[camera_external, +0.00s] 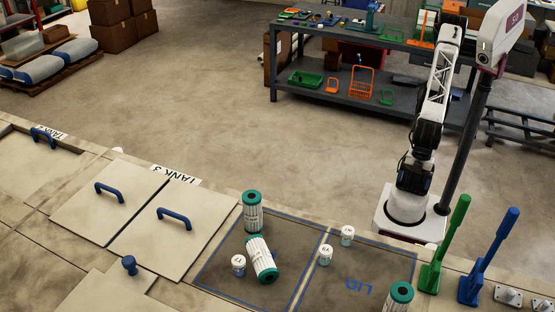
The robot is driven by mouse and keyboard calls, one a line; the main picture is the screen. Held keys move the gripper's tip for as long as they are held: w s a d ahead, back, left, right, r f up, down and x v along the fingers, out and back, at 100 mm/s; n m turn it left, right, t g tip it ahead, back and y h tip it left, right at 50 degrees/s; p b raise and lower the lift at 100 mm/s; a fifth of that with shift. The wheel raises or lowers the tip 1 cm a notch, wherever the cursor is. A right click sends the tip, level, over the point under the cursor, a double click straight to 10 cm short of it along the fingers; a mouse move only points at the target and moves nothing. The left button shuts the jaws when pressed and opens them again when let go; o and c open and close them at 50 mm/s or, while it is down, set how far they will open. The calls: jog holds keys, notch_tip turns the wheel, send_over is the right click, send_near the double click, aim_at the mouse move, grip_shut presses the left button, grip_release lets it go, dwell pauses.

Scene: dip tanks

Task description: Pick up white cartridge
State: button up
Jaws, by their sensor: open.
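Several white pleated cartridges with green end caps are in the camera view. One white cartridge (253,213) stands upright at the back edge of the left dark panel. A second white cartridge (262,261) lies tilted on that panel. A third white cartridge (397,299) is at the bottom edge, partly cut off. I cannot tell which one the task names. My arm rises at the right, beyond the counter. My gripper does not show, and no cartridge is seen held.
Small white labelled cylinders (238,266), (325,256) and (347,236) stand near the cartridges. Green (444,250) and blue (487,262) levers rise at the right. Tank lids with blue handles (174,217) lie left. A dark shelf bench (345,105) stands behind, across open floor.

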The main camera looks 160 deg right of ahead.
jog(key=w+d+r+m+h, duration=0.1)
jog(key=w+d+r+m, duration=0.1)
jog(key=w+d+r, duration=0.3)
jog(key=w+d+r+m, duration=0.2)
jog(key=w+d, duration=0.1)
jog(key=w, duration=0.5)
notch_tip(320, 180, up, 5)
jog(key=m+g+h, duration=0.2)
jog(key=m+h, duration=0.1)
jog(key=m, duration=0.8)
send_over(251, 196)
jog(key=a, duration=0.3)
jog(key=shift+s+f, duration=0.2)
jog(key=shift+s, duration=0.15)
jog(key=shift+w+d, duration=0.15)
jog(key=shift+d, duration=0.35)
jog(key=shift+f, duration=0.1)
jog(key=shift+x, duration=1.25)
